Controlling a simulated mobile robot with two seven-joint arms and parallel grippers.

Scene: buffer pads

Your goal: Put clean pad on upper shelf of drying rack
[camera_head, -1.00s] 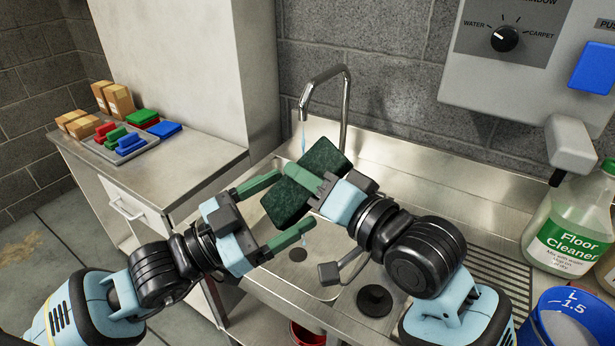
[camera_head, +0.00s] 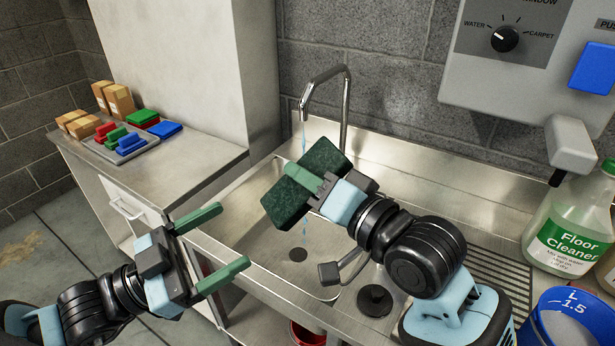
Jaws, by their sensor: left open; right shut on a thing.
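The pad (camera_head: 322,160) is a dark green, speckled block in the head view, held tilted above the sink and under the tap. My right gripper (camera_head: 306,180) is shut on it, with a green finger across its face. A thin stream of water runs from the tap and shows again below the pad. My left gripper (camera_head: 222,244) is open and empty, to the left of the pad and apart from it, near the sink's front left edge. I cannot see a drying rack in this view.
The metal sink (camera_head: 258,240) has a curved tap (camera_head: 346,110) at its back. A side counter (camera_head: 205,160) at left holds a tray of coloured blocks (camera_head: 95,148) and cardboard boxes (camera_head: 118,98). A floor cleaner bottle (camera_head: 562,225) and blue jug (camera_head: 550,322) stand at right.

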